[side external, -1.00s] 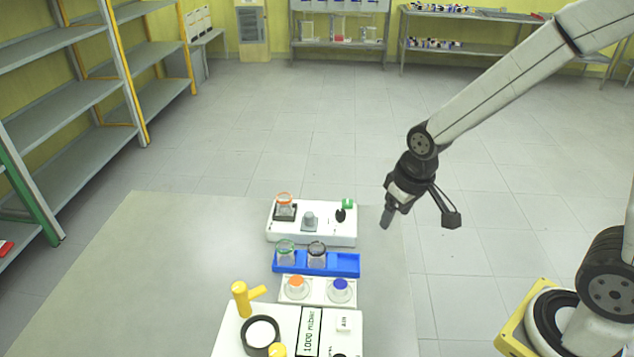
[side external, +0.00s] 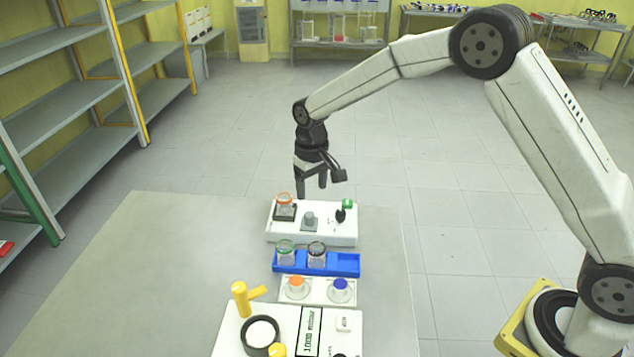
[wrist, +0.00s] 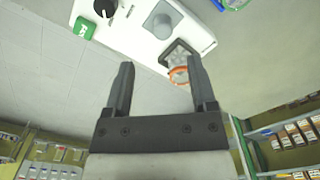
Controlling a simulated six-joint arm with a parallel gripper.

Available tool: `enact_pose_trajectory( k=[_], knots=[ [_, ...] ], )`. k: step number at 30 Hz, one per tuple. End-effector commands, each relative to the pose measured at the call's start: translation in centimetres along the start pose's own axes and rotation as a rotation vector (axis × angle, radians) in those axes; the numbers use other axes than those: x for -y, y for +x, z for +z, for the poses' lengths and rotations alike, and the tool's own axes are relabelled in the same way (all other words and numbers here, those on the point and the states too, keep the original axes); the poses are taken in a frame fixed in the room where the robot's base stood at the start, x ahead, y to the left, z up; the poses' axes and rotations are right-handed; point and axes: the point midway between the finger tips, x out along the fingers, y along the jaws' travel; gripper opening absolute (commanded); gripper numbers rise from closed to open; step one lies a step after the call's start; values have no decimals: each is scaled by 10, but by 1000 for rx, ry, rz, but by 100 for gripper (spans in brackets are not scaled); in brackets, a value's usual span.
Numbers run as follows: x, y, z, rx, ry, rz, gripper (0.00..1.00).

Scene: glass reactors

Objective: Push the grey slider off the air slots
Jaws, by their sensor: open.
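A grey knob-like piece on a grey plate (side external: 309,221), which may be the grey slider, stands mid-way along the white rear box (side external: 283,234). In the wrist view a pale round piece (wrist: 162,25) appears to be the same one. I cannot make out the air slots clearly. My gripper (side external: 311,187) is open and empty, pointing down above and behind the box. In the wrist view its fingers (wrist: 160,64) are spread apart, and the orange-rimmed jar (wrist: 180,75) shows between and beyond them. The fingers appear apart from the grey piece.
On the rear box are a black knob (side external: 340,215) and a green piece (side external: 347,203). In front stand a blue rack (side external: 346,263) with two jars, a white holder with orange and blue-topped pieces, and a panel marked 1000 ml/min (side external: 310,332). The left tabletop (side external: 170,270) is clear.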

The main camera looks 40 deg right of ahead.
Motion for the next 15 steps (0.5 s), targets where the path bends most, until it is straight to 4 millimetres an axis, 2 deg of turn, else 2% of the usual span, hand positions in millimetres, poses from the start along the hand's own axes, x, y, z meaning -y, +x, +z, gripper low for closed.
enact_pose_trajectory(
  k=[4, 15],
  knots=[
    [3, 3, -7, 8, 0, 1, 73],
    [3, 9, -7, 11, 0, 1, 73]
  ],
)
